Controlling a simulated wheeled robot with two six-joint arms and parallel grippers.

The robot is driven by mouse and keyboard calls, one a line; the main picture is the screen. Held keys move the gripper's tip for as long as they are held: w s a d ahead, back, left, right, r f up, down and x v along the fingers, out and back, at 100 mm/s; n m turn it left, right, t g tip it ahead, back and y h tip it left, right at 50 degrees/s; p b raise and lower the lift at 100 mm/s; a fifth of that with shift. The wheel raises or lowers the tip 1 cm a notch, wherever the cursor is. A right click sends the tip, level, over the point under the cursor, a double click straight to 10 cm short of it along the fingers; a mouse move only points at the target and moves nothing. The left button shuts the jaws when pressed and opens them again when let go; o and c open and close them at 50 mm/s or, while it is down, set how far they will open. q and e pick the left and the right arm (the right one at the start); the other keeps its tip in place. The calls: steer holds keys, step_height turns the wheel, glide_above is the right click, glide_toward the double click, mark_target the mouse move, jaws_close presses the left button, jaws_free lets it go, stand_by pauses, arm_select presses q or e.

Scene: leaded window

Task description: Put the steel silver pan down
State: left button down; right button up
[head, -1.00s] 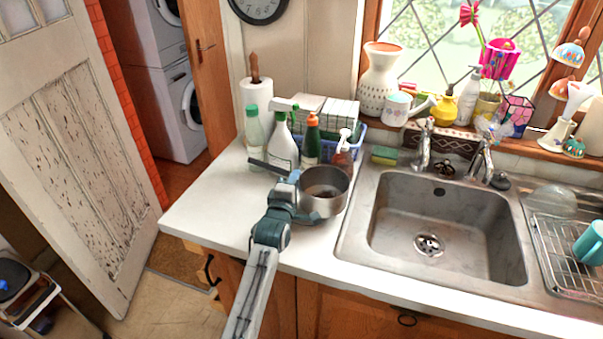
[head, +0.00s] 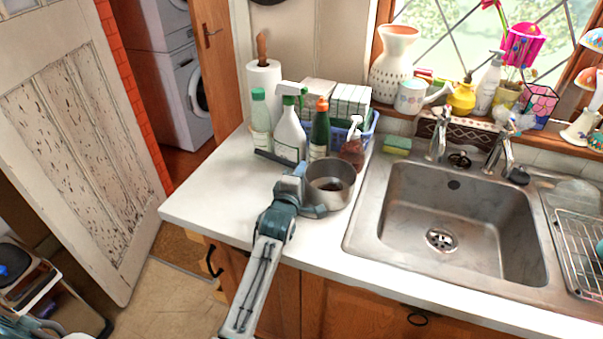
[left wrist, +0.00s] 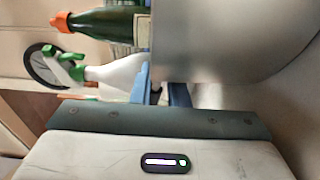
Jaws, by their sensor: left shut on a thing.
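The steel silver pan (head: 330,195) is upright at the left part of the white counter, left of the sink. Its dark handle (head: 272,157) points left, toward the bottles. My left gripper (head: 299,178) is shut on the pan at its left side. In the left wrist view the pan's grey wall (left wrist: 220,40) fills the upper right, and the blue fingers (left wrist: 163,92) are at its edge. I cannot tell whether the pan's base touches the counter. My right gripper is not in view.
The white counter (head: 205,195) is clear left of my arm. A spray bottle (head: 289,135), a green bottle (head: 320,135) and a red pump bottle (head: 352,150) stand close behind the pan. The sink (head: 455,220) lies to the right, with a drying rack (head: 582,255) beyond.

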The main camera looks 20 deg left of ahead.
arm_select(q)
steer(key=c, duration=1.6)
jaws_free()
steer(key=shift+o, duration=1)
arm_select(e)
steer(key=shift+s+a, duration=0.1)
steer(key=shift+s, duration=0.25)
